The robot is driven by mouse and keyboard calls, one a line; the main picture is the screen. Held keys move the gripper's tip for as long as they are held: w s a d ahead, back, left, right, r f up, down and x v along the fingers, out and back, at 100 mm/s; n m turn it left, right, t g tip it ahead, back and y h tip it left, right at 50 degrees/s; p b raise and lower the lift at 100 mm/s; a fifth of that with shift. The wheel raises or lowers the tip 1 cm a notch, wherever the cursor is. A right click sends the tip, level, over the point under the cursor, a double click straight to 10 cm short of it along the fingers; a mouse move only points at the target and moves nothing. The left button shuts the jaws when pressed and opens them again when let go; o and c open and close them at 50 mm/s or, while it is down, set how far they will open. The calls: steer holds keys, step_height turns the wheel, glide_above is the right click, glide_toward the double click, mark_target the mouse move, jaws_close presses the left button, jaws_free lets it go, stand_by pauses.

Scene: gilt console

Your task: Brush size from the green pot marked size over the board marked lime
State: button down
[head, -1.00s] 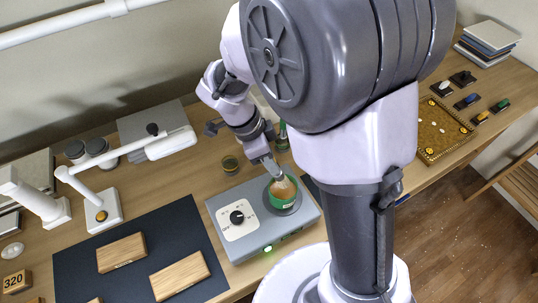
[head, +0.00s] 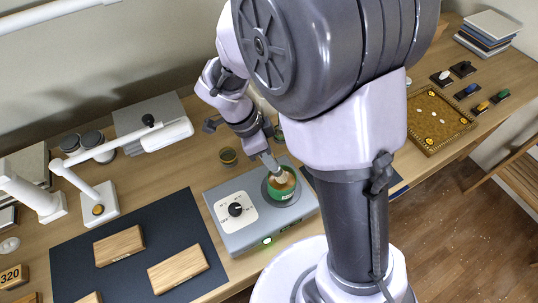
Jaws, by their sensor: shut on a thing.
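The green pot (head: 283,191) stands on the round plate of a grey heater box at the middle of the head view. Tan contents show inside its rim; its marking cannot be read. My gripper (head: 275,165) reaches down to the pot's far left rim. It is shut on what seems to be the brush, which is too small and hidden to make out. Wooden boards lie on the dark mat at lower left: an upper one (head: 120,246), a right one (head: 178,269) and one cut off below (head: 90,298). No lime marking is legible.
The heater box (head: 225,235) has a dial and stands right of the dark mat (head: 75,262). A white lamp (head: 165,135) overhangs the back left. A gilt tray (head: 437,143) is at right. My arm hides the middle.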

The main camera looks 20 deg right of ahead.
steer(key=shift+f+b, duration=0.7)
steer(key=shift+b, duration=0.25)
stand_by(1.6)
step_height(320, 180, up, 7)
steer(key=p, duration=0.4)
steer(key=shift+r+p, duration=0.15)
steer(key=shift+p, duration=0.15)
